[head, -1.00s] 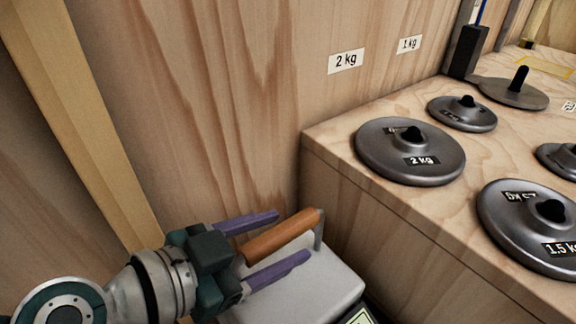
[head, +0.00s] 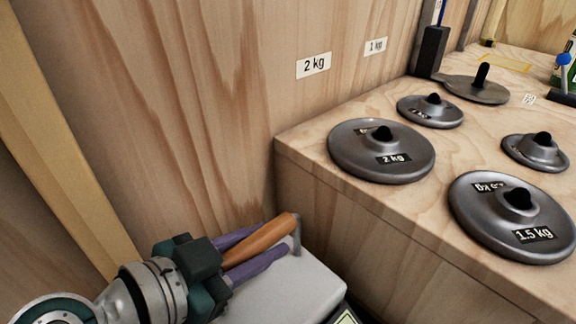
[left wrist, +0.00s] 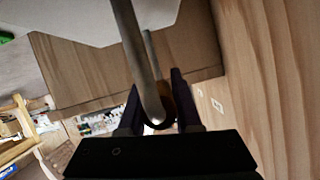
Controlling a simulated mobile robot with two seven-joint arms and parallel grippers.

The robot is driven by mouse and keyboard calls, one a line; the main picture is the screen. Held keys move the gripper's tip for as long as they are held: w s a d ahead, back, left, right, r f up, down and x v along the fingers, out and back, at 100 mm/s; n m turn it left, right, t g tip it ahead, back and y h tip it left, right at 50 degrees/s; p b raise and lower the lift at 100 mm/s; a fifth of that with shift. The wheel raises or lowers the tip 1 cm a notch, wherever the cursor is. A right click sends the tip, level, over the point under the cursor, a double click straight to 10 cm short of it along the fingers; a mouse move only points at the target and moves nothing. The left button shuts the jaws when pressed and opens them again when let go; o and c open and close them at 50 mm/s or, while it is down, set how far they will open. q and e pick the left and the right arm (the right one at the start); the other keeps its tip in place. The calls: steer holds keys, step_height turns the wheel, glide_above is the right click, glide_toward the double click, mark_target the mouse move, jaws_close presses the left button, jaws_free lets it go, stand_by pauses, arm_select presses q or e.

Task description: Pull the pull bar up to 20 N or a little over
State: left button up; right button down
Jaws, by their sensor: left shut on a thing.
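The pull bar (head: 262,234) is an orange-brown cylinder on a metal bracket, above a pale grey block (head: 305,287) at the bottom of the head view. My left gripper (head: 258,244) comes in from the left, with its two purple fingers closed against the bar's sides. In the left wrist view the metal bracket (left wrist: 140,60) runs down between the dark fingers (left wrist: 160,100), and the bar is mostly hidden. A force reading cannot be made out; only a corner of a pale green display (head: 347,317) shows. My right gripper is not in view.
A wooden bench (head: 300,150) stands right of the block. It carries several grey disc weights, including one marked 2 kg (head: 380,152) and one marked 1.5 kg (head: 512,218). A wooden wall (head: 190,110) with weight labels rises behind, and a pale wooden post (head: 62,150) stands at left.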

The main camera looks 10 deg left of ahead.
mark_target(272, 223)
arm_select(q)
jaws_close()
steer(key=shift+w+r+p, duration=0.1)
steer(key=shift+r+p, duration=1.35)
steer(key=shift+r, duration=0.2)
stand_by(0.4)
steer(key=shift+f, duration=0.1)
steer(key=shift+f+b, duration=1.4)
steer(key=shift+b, duration=0.1)
steer(key=o, duration=1)
jaws_free()
steer(key=shift+f, duration=0.1)
